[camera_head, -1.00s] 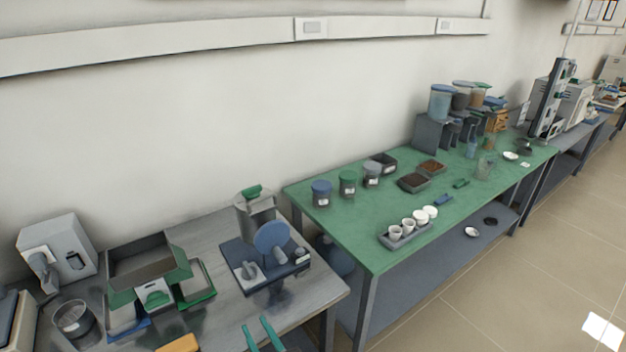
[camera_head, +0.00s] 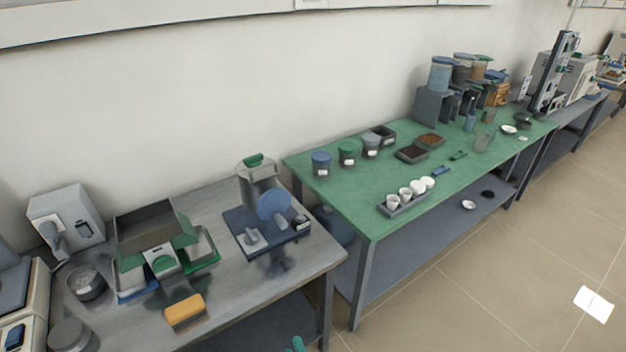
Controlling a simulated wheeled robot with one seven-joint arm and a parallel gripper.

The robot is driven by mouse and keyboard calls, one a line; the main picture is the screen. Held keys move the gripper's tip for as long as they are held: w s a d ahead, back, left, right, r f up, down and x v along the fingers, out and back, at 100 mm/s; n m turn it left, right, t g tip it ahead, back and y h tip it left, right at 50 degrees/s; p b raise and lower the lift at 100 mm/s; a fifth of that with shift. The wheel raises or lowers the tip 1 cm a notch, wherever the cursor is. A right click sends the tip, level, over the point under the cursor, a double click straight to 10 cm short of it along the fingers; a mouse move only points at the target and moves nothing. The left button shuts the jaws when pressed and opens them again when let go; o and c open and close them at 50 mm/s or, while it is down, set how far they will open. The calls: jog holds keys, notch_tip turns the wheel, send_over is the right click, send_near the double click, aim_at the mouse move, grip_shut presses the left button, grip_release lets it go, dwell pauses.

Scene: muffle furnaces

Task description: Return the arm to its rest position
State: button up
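Only a small teal tip of my gripper (camera_head: 297,344) shows at the bottom edge, in front of the grey table's right part. The rest of my gripper and arm is out of the picture. Whether the fingers are apart or closed, and whether they hold anything, cannot be seen.
A grey table (camera_head: 225,308) at left bears a green-and-grey machine (camera_head: 150,240), an orange-topped block (camera_head: 185,311) and a device with a blue disc (camera_head: 273,206). A green table (camera_head: 350,210) bears jars, trays and a rack of white cups (camera_head: 404,203).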

jog(key=s+d+r+n+h, duration=0.1)
jog(key=s+r+n, duration=0.1)
jog(key=s+n, duration=0.5)
jog(key=s+d+r+n+h, duration=0.2)
jog(key=s+r+n, duration=0.1)
jog(key=s+n, duration=0.4)
jog(key=s+d+r+n+h, duration=0.1)
jog(key=s+r+n+h, duration=0.1)
jog(key=s+n, duration=0.5)
jog(key=v, duration=0.5)
jog(key=shift+d, duration=0.3)
jog(key=shift+s, duration=0.1)
